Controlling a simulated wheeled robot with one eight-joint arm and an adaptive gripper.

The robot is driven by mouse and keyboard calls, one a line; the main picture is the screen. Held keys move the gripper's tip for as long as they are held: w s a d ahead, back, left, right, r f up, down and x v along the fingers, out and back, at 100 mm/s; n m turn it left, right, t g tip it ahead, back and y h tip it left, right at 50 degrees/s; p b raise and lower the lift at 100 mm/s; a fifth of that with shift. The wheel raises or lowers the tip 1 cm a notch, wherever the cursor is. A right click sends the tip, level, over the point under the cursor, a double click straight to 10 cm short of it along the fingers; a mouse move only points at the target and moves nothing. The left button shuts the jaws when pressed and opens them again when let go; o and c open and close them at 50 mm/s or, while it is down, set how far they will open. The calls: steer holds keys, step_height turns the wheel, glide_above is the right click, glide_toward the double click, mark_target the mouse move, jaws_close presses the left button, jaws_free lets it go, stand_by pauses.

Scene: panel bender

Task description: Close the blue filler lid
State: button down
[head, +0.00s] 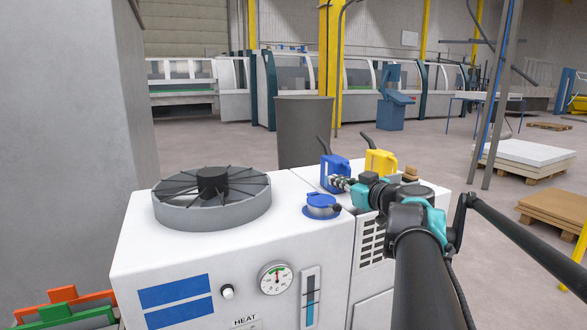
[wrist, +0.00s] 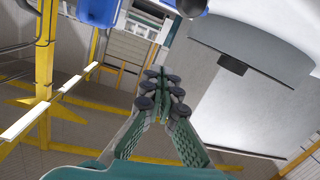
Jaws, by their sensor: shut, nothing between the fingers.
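The blue filler lid (head: 321,200) is on the white machine top, right of the fan. It looks about level above a pale collar and a blue base, with a dark knob at its right side. I cannot tell whether it sits fully down. My gripper (head: 338,183) is shut and empty, above and slightly right of the lid, in front of the blue jug. In the wrist view my shut fingers (wrist: 162,90) meet with nothing between them. A blue part with a dark round end (wrist: 190,6) at the top edge there may be the filler.
A blue jug (head: 333,169) and a yellow jug (head: 380,163) stand behind my gripper. The grey round fan (head: 212,216) takes up the machine's left top. The white machine (head: 190,265) has a gauge (head: 275,279) on its front. A grey pillar (head: 75,110) rises at left.

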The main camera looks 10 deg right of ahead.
mark_target(341, 207)
steer(key=shift+s+d+f+t, duration=0.15)
steer(key=shift+s+f+t, duration=0.15)
steer(key=shift+f+t, duration=0.25)
steer(key=shift+s+d+f+t, duration=0.1)
steer(key=shift+s+f+t, duration=0.25)
steer(key=shift+f, duration=0.35)
steer(key=shift+y, duration=0.3)
steer(key=shift+s+d+f, duration=0.1)
steer(key=shift+s+f, duration=0.2)
steer(key=shift+f, duration=0.75)
steer(key=shift+s+f, duration=0.25)
steer(key=shift+f, duration=0.75)
steer(key=shift+f, duration=0.1)
